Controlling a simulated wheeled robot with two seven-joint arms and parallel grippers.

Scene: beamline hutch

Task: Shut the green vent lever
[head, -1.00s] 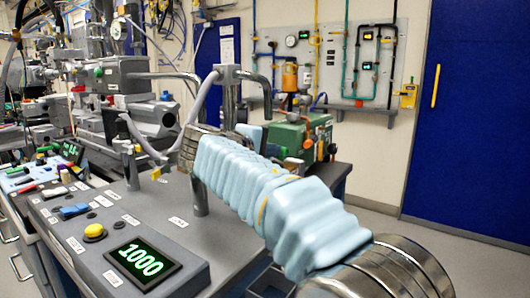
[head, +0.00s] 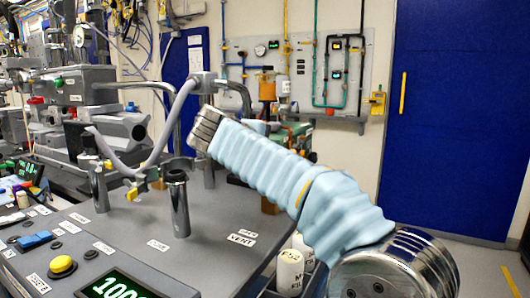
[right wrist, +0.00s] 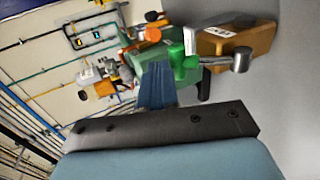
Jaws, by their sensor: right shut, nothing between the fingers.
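The green lever (right wrist: 177,58) shows in the right wrist view beside a short metal cylinder (right wrist: 240,60). My right gripper (right wrist: 156,72) is shut and empty, its blue fingers just left of the green part; I cannot tell whether they touch. In the head view my right arm in its pale blue sleeve crosses from the lower right, and I cannot make out the gripper or the lever there. A VENT label (head: 241,239) lies on the grey bench top (head: 140,235) below the arm. My left gripper is not in view.
A brown box with a white label (right wrist: 235,40) stands close behind the lever. Metal posts (head: 178,205) and a bent grey pipe (head: 160,145) rise from the bench left of my arm. White bottles (head: 289,270) stand by its right edge. A blue door (head: 455,120) is at right.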

